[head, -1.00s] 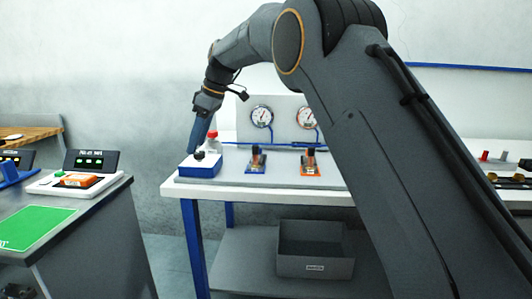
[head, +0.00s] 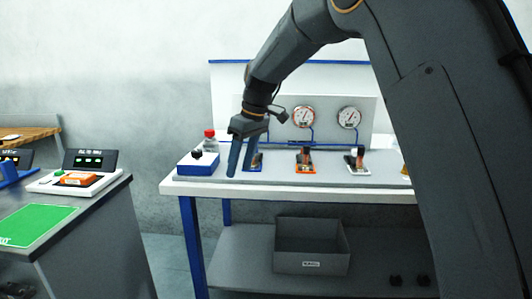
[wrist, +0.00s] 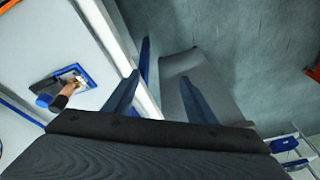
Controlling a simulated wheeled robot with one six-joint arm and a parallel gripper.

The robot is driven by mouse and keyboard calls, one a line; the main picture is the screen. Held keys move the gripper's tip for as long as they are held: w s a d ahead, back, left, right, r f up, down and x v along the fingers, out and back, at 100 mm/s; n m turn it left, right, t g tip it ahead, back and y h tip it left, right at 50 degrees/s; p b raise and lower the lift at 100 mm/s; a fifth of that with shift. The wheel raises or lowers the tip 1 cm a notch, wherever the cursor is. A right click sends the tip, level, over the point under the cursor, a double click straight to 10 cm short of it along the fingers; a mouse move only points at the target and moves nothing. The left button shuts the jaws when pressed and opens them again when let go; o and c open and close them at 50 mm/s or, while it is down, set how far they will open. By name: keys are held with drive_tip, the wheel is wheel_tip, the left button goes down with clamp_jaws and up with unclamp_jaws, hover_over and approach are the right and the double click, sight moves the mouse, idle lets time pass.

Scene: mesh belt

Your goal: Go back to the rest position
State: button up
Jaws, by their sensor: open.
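My gripper (head: 241,158) hangs from my dark arm over the front edge of the white bench (head: 290,192), just right of a blue box with a black knob (head: 198,164). Its two blue fingers are apart with nothing between them. In the wrist view my gripper (wrist: 160,98) is open and empty above the bench edge. The blue-based valve (head: 255,162) is partly behind the fingers in the head view and shows at the left in the wrist view (wrist: 66,86).
An orange-based valve (head: 304,160) and a white-based valve (head: 357,160) stand further right, below gauges (head: 303,117). A red-capped bottle (head: 210,141) stands behind the blue box. A grey bin (head: 312,246) sits on the lower shelf. A side table with a green mat (head: 38,226) is at left.

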drive_tip(key=s+d+f+m+h, duration=0.1)
drive_tip(key=s+d+f+m, duration=0.3)
drive_tip(key=s+d, duration=0.5)
drive_tip(key=s+d+f+m+h, duration=0.1)
drive_tip(key=s+d+f+m, duration=0.3)
drive_tip(key=s+d, duration=0.4)
drive_tip(key=s+d+f+m+h, duration=0.1)
drive_tip(key=s+d+f+m, duration=0.2)
drive_tip(key=s, duration=1.2)
drive_tip(key=d+f, duration=0.3)
drive_tip(key=d, duration=0.3)
drive_tip(key=shift+s+d+f+m+g+p, duration=0.25)
drive_tip(key=shift+d+f+m+g+p, duration=0.05)
drive_tip(key=shift+d+m+g, duration=0.1)
drive_tip(key=shift+a, duration=0.1)
